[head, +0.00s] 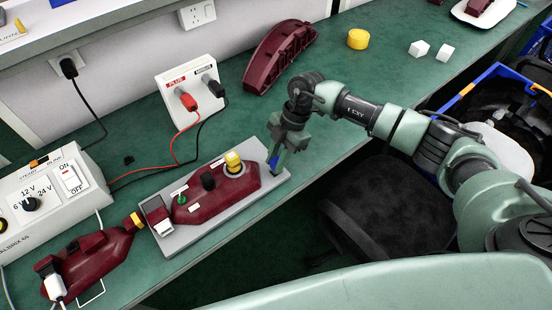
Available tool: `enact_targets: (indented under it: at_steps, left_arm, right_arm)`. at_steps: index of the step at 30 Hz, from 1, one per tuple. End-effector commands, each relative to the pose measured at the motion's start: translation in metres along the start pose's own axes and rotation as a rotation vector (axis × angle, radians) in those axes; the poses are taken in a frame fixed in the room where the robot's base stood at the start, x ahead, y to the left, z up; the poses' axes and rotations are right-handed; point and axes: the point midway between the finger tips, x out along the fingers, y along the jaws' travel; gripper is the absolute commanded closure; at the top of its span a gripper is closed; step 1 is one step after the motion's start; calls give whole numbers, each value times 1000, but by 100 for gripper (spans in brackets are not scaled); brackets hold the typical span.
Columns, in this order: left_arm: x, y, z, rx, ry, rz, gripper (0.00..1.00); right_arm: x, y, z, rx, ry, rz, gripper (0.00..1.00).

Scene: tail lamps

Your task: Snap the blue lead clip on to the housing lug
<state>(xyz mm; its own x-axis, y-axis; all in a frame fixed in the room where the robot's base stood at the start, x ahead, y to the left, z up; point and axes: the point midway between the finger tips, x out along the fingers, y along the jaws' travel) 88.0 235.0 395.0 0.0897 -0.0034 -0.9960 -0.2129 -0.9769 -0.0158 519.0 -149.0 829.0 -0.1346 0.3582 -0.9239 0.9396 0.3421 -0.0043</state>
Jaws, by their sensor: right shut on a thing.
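My right gripper (277,158) is shut on the blue lead clip (274,163), of which only a small blue part shows between and below the fingers. It is over the right end of a grey base plate (185,238). A dark red lamp housing (215,204) lies on this plate, with a yellow cap, a black knob and a green post on top. The clip is close to the housing's right end; I cannot tell whether it touches. The lug is not clearly seen, perhaps hidden by the gripper. My left gripper is not in view.
A white socket box (188,78) with red and black leads stands behind. A power supply (38,200) and another red lamp (88,262) are at left. The bench edge is in front.

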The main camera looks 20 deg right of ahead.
Motion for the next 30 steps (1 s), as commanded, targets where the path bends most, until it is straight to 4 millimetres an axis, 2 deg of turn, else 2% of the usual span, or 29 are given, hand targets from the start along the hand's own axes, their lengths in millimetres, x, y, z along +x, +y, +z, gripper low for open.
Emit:
enact_targets:
  at_steps: [1, 6, 30]
  left_arm:
    - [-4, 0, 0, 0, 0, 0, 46]
    - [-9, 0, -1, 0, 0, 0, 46]
    - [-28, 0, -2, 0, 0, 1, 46]
  right_arm:
    - [-6, 2, -2, 0, 1, 5, 100]
    - [-11, 2, -4, -1, 1, 5, 100]
    - [-26, 1, -10, 0, 1, 3, 100]
